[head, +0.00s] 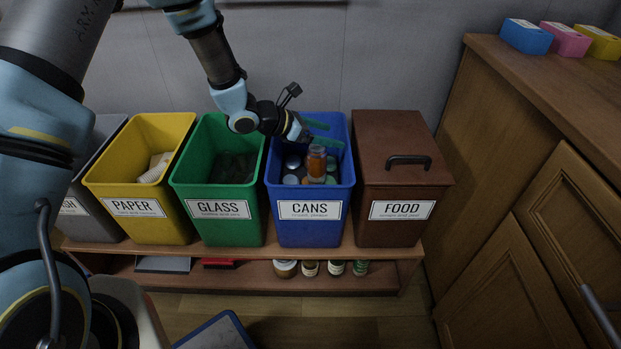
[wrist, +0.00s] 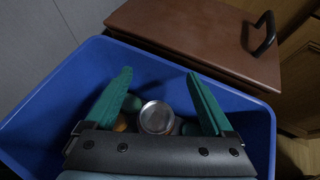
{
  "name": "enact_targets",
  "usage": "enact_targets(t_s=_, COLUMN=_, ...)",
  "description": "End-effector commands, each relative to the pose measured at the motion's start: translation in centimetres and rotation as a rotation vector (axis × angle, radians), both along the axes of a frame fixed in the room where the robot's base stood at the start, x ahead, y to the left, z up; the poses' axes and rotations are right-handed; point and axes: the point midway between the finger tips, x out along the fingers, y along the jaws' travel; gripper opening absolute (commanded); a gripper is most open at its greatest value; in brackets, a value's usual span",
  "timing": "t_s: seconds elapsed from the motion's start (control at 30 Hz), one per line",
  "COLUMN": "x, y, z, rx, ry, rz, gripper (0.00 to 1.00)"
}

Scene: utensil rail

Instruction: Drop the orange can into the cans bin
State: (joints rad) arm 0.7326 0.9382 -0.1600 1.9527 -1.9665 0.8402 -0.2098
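The orange can (head: 317,165) is upright inside the blue cans bin (head: 310,229), above or among several other cans. I cannot tell whether it rests on them or is in the air. My gripper (head: 325,136) is over the bin opening with its green fingers spread. In the wrist view my gripper (wrist: 158,92) is open, and a round silver can top (wrist: 156,118) shows between the fingers, with gaps on both sides. It looks like the top of the orange can. The blue bin's rim (wrist: 62,73) surrounds the fingers there.
The green glass bin (head: 222,231) stands left of the cans bin, with the yellow paper bin (head: 150,229) beyond it. The brown food bin (head: 400,180), lidded with a handle, stands right. A wooden cabinet (head: 500,200) is at the far right. Jars stand on the low shelf (head: 240,275).

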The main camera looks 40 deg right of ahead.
Motion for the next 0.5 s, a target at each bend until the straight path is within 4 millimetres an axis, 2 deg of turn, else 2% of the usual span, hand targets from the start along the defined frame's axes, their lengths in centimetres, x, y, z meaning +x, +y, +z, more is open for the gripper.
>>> enact_targets(t_s=0.1, x=0.0, y=0.0, z=0.0, rx=0.0, ry=0.0, rz=0.0, gripper=0.99)
enact_targets(t_s=0.37, x=0.1, y=0.2, z=0.1, rx=0.0, ry=0.0, rz=0.001, gripper=0.99)
enact_targets(t_s=0.5, x=0.6, y=1.3, z=0.8, rx=0.0, ry=0.0, rz=0.004, gripper=0.99)
